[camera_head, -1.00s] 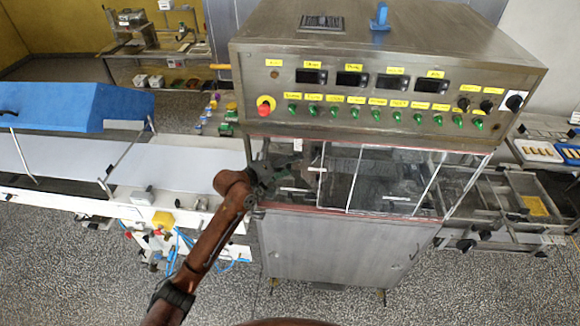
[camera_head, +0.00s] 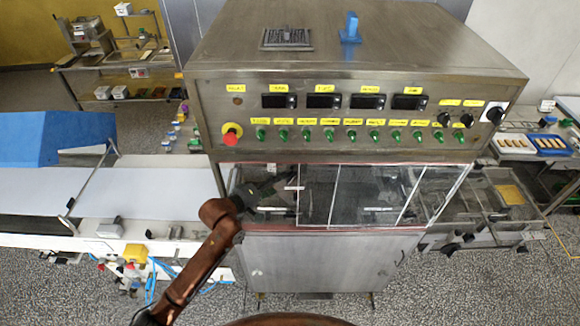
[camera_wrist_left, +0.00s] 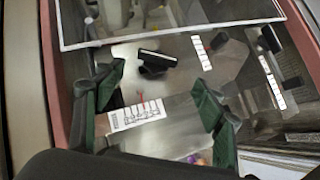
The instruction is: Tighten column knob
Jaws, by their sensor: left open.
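My left gripper (camera_head: 268,190) is at the left end of the machine's window opening, below the control panel, and looks small and dark there. In the left wrist view its two green-lined fingers (camera_wrist_left: 160,78) are spread apart with nothing held between them. A black knob (camera_wrist_left: 155,62) lies just ahead of the fingertips, apart from them. A white scale plate (camera_wrist_left: 137,113) shows between the fingers. Other black knobs (camera_wrist_left: 220,40) sit to the right. I cannot tell which of them is the column knob. My right gripper is not in view.
The steel machine (camera_head: 330,262) has a control panel (camera_head: 340,120) with green switches and a red stop button (camera_head: 231,139). Clear panes (camera_head: 365,195) cover the window. A white conveyor belt (camera_head: 135,190) runs to the left; trays (camera_head: 500,205) stand to the right.

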